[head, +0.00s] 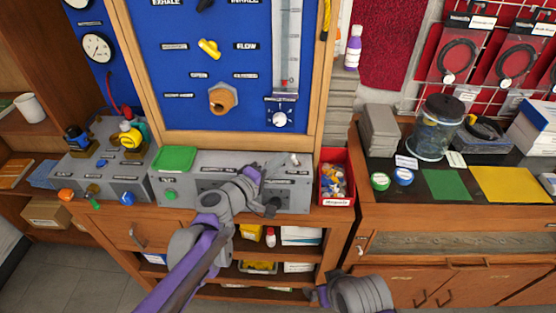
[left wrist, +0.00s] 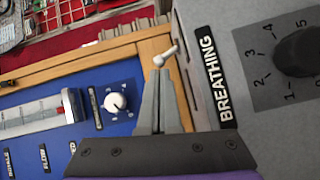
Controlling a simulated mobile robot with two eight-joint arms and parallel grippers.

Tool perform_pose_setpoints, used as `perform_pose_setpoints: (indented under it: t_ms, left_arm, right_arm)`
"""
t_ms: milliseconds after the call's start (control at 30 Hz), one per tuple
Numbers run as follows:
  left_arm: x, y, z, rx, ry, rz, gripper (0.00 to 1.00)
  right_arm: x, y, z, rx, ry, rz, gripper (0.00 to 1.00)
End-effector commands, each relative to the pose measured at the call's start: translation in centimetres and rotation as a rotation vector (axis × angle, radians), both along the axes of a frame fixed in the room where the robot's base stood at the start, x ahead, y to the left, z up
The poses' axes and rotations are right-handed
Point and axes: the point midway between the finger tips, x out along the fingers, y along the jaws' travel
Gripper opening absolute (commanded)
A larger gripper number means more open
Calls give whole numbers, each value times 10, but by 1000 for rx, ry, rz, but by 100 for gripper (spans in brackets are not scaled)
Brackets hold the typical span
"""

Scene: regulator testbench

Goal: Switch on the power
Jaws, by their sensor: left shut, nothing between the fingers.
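The grey control box (head: 180,200) stands on the wooden bench below the blue panel. My left gripper (head: 284,164) reaches over its right part with fingers shut and empty. A small metal toggle switch (left wrist: 166,56) shows just beyond the fingertips (left wrist: 158,76) in the left wrist view; I cannot tell whether they touch it. The toggle stands beside the BREATHING label (left wrist: 213,76). A black numbered knob (left wrist: 298,55) is further right. A green button (head: 170,195) is at the box's left. My arm hides part of the box front.
A red bin (head: 336,188) of small parts stands right of the box. A glass jar (head: 434,128) stands on the right bench.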

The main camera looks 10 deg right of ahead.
Motion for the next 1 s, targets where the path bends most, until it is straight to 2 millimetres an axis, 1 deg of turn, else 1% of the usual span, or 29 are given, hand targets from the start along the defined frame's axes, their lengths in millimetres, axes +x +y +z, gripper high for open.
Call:
perform_pose_setpoints:
  t_ms: [1000]
  left_arm:
    - [-2, -7, 9, 165, -48, -1, 0]
  right_arm:
    - [4, 0, 17, 0, -7, 0, 94]
